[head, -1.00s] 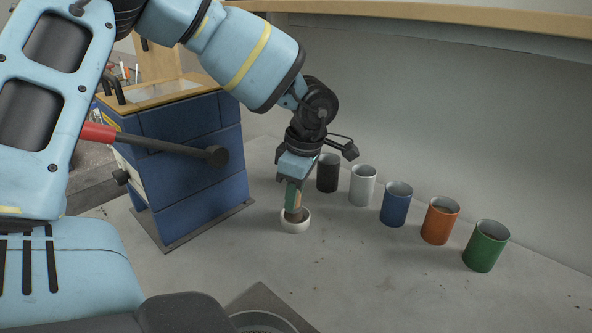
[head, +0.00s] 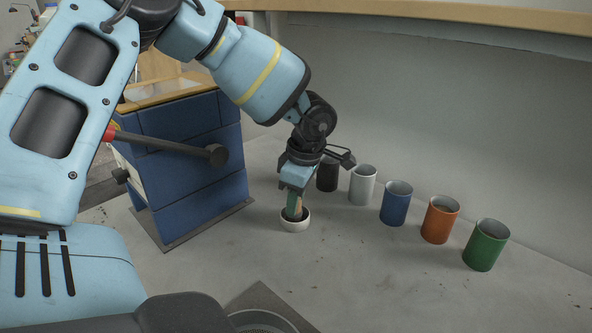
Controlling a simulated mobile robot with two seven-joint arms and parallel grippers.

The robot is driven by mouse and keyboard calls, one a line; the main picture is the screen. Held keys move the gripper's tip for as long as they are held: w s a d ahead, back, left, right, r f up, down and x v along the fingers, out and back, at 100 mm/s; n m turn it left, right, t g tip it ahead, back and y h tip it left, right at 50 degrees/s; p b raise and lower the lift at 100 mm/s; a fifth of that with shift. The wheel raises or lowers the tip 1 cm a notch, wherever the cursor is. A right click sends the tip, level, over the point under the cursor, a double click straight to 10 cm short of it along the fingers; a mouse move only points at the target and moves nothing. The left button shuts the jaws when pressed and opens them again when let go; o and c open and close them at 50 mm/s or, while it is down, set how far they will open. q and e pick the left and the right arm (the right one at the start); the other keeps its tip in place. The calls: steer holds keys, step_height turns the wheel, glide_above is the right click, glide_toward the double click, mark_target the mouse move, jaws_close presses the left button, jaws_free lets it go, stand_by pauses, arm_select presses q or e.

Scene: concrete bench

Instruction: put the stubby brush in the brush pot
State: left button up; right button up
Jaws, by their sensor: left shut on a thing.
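A small round white pot (head: 296,225), which I take to be the brush pot, stands on the concrete bench. My left gripper (head: 294,196) points down just above it and is shut on the stubby brush (head: 298,209), a small green and tan piece. The lower end of the brush is inside the pot's rim; whether it touches the bottom is hidden. The gripper covers the upper part of the brush. My right gripper is not in view.
A row of cups runs right of the pot: black (head: 328,174), white (head: 362,186), blue (head: 396,205), orange (head: 440,221) and green (head: 486,246). A blue cabinet (head: 195,170) stands at left.

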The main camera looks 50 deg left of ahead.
mark_target(300, 213)
arm_select(q)
steer(key=shift+f, duration=0.25)
steer(key=o, duration=0.9)
steer(key=shift+r+p, duration=0.2)
steer(key=shift+p, duration=0.2)
steer(key=r, duration=0.2)
steer(key=d+r, duration=0.1)
steer(key=r, duration=0.4)
steer(key=shift+d+r, duration=0.15)
steer(key=shift+r, duration=0.1)
